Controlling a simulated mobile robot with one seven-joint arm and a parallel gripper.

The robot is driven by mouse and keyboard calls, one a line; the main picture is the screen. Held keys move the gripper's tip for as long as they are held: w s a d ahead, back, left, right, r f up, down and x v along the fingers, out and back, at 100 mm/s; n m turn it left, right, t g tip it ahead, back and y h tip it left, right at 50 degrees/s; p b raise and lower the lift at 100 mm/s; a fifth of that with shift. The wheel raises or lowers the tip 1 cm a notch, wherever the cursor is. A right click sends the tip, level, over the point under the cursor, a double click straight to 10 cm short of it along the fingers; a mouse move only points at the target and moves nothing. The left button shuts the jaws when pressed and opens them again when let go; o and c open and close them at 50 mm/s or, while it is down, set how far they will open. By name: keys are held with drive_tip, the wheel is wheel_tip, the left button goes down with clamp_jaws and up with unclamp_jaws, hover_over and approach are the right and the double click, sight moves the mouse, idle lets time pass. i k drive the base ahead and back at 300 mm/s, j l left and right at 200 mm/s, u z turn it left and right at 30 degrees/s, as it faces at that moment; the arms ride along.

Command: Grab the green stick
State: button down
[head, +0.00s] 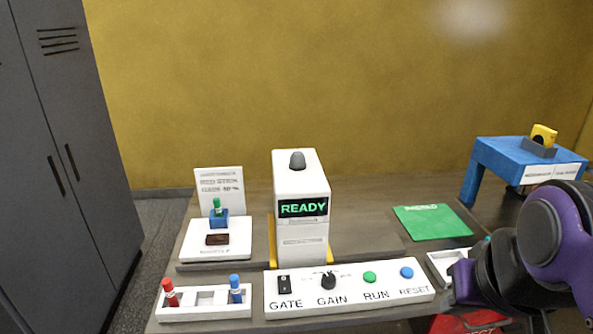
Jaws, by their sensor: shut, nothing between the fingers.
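The green stick (217,206) stands upright in a small blue holder (219,220) on a white base plate (233,246) at the left of the table. A dark brown block (217,239) lies in front of the holder. My gripper (462,282) is at the lower right, far from the green stick, beside a white tray (438,258). It is shut and empty, partly hidden by my dark and purple arm.
A white rack (205,314) holds a red stick (170,292) and a blue stick (235,288). A white machine (302,225) reading READY stands mid-table behind a button panel (350,298). A green mat (432,222) and a blue stand (500,152) are at the right.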

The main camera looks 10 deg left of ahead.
sight(217, 204)
drive_tip(key=u, duration=1.25)
drive_tip(key=i+j+z, duration=0.1)
drive_tip(key=z, duration=0.2)
drive_tip(key=j, duration=0.1)
